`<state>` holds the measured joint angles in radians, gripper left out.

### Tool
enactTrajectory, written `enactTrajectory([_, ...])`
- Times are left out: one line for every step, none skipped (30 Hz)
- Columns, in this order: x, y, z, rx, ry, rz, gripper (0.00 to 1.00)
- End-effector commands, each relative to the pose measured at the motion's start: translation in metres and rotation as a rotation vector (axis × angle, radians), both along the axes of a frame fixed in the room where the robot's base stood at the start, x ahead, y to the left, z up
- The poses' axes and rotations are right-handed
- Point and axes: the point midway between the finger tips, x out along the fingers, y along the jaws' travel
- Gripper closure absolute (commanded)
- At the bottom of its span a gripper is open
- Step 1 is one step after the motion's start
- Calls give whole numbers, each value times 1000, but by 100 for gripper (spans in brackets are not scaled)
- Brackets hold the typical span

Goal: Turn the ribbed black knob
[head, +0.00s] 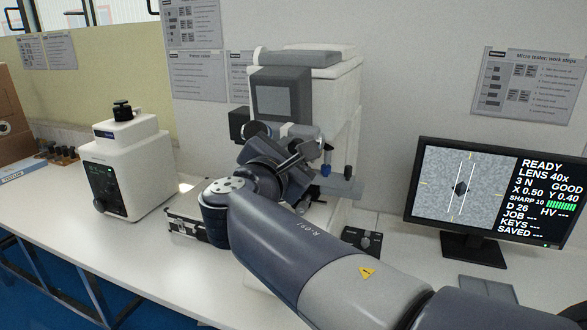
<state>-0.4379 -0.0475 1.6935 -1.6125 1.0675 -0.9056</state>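My arm reaches across the large white tester (343,100), and my gripper (304,152) is at the front of that machine, below its grey screen. The fingers are small and dark against dark parts, so I cannot tell whether they are open or shut, or whether they touch anything. I cannot make out a ribbed black knob for certain. A dark round part (257,130) shows on the tester's left side, just left of my gripper. A black knob (122,110) also sits on top of the smaller white machine at the left. My arm hides the tester's lower front.
The monitor (495,195) stands at the right, reading READY. A small black control box (361,240) lies right of my arm. An open case (183,228) lies left of my elbow. The smaller white machine (128,170) stands further left. The white bench's left front is clear.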

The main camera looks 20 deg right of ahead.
Motion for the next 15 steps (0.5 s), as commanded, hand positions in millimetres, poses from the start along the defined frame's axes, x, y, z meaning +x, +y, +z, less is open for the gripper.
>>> enactTrajectory([0, 0, -7, 36, -28, 0, 99])
enactTrajectory([0, 0, -7, 60, -45, 0, 99])
enactTrajectory([0, 0, -7, 90, -67, 0, 99])
enactTrajectory([0, 0, -7, 115, -84, 1, 99])
enactTrajectory([0, 0, -7, 136, -100, 0, 99])
enactTrajectory([0, 0, -7, 167, -123, 0, 99])
enactTrajectory([0, 0, -7, 189, -139, 0, 99])
enactTrajectory([0, 0, -7, 214, -156, 1, 99])
enactTrajectory([0, 0, -7, 244, -179, 0, 99])
enactTrajectory([0, 0, -7, 267, -196, 0, 99])
enactTrajectory([0, 0, -7, 290, -212, 0, 99])
enactTrajectory([0, 0, -7, 321, -233, 0, 99])
enactTrajectory([0, -1, -7, 345, -250, 0, 99])
enactTrajectory([0, -1, -7, 366, -267, -1, 99])
enactTrajectory([0, -1, -7, 397, -290, 0, 99])
